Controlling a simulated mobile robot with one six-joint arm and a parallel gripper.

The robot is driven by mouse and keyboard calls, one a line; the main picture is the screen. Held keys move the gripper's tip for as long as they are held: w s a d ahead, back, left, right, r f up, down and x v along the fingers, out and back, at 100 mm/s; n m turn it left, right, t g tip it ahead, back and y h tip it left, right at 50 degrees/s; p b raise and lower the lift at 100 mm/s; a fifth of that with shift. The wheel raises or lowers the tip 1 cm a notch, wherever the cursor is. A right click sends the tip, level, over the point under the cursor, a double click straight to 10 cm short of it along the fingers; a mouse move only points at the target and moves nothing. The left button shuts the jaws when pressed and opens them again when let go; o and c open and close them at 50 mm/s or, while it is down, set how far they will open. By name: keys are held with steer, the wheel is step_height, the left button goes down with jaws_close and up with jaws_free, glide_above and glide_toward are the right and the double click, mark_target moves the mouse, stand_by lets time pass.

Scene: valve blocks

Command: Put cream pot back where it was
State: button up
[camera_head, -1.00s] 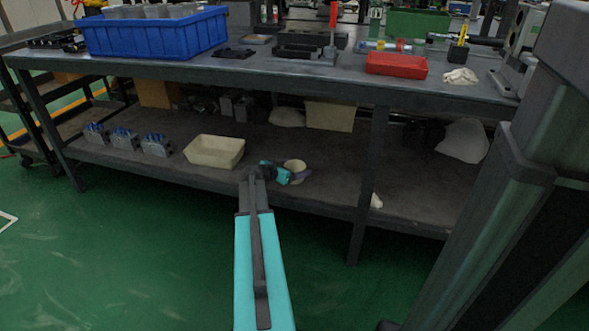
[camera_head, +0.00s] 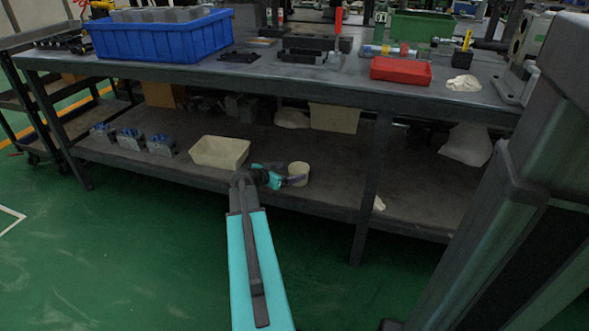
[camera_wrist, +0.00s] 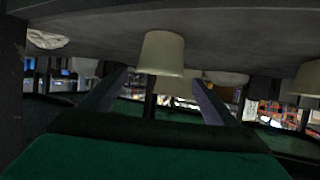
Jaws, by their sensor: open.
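The cream pot (camera_head: 299,174) stands upright on the lower shelf (camera_head: 330,191) of the workbench, near its front edge. My gripper (camera_head: 292,181) is just left of the pot in the head view, low over the shelf. In the wrist view, which looks upside down, the pot (camera_wrist: 162,54) shows ahead of my gripper (camera_wrist: 158,82), in line with the gap between its fingers. The two fingers are spread wide, with nothing held between them. The pot appears clear of the fingers.
A cream bin (camera_head: 219,152) sits left of my gripper on the same shelf, with several grey valve blocks (camera_head: 131,140) further left. A bench leg (camera_head: 372,180) stands to the right.

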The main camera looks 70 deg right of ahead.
steer(key=shift+p+v, duration=0.5)
steer(key=shift+v, duration=2.05)
